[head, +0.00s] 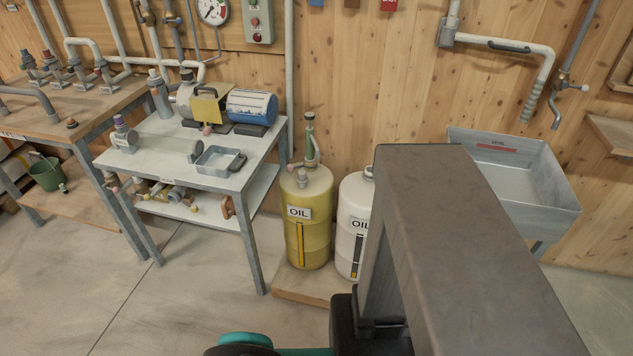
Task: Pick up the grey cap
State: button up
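A small grey cap-like piece (302,177) stands on top of the yellow oil drum (308,225), near its front. A green pump fitting rises behind it on the same drum. Other grey pipe ends show on the left tables, so I cannot tell for certain which piece is the grey cap. My gripper is not in view. My own arm covers the lower right middle and hides part of the white oil drum (350,222).
A metal table (190,165) with a motor (252,106) and a small tray (218,160) stands left of the drums. A grey basin (545,190) hangs on the right wall. A wooden bench (70,110) with pipes is far left. The front-left floor is clear.

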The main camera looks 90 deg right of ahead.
aim_at(302, 179)
jog(key=u, duration=0.05)
jog(key=k, duration=1.3)
jog(key=z, duration=0.65)
jog(key=i, duration=0.7)
jog(key=z, duration=0.05)
